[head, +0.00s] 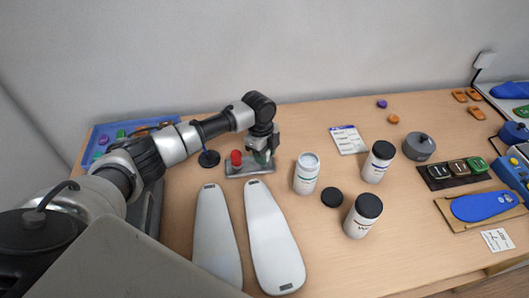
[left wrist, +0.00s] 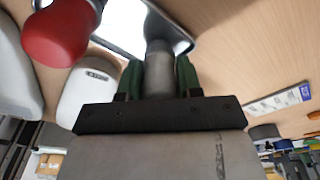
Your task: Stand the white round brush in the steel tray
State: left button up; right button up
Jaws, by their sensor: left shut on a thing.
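The steel tray (head: 250,173) lies on the table below my left gripper. In the left wrist view its shiny surface (left wrist: 122,22) is partly covered by what I hold. My left gripper (head: 263,156) is shut on a pale grey cylindrical piece, the white round brush (left wrist: 158,68), between its green pads. The brush points down at the tray, roughly upright. I cannot tell whether its lower end touches the tray. In the head view the gripper hides most of it. My right gripper is not in view.
A red-topped item (head: 236,158) stands at the tray's left part, close beside my gripper. Two white insole forms (head: 270,235) lie in front. Behind the tray the table is clear.

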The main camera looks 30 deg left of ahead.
pick_arm(q)
jog(key=o, duration=0.9)
jog(key=shift+f, duration=0.1)
jog(key=r, duration=0.3)
jog(key=a+r+b, duration=0.1)
jog(key=r, duration=0.3)
jog(key=r+b, duration=0.1)
jog(key=r, duration=0.3)
jog(key=shift+w+a, duration=0.15)
jog(key=shift+a+r, duration=0.1)
jog(key=shift+r, duration=0.55)
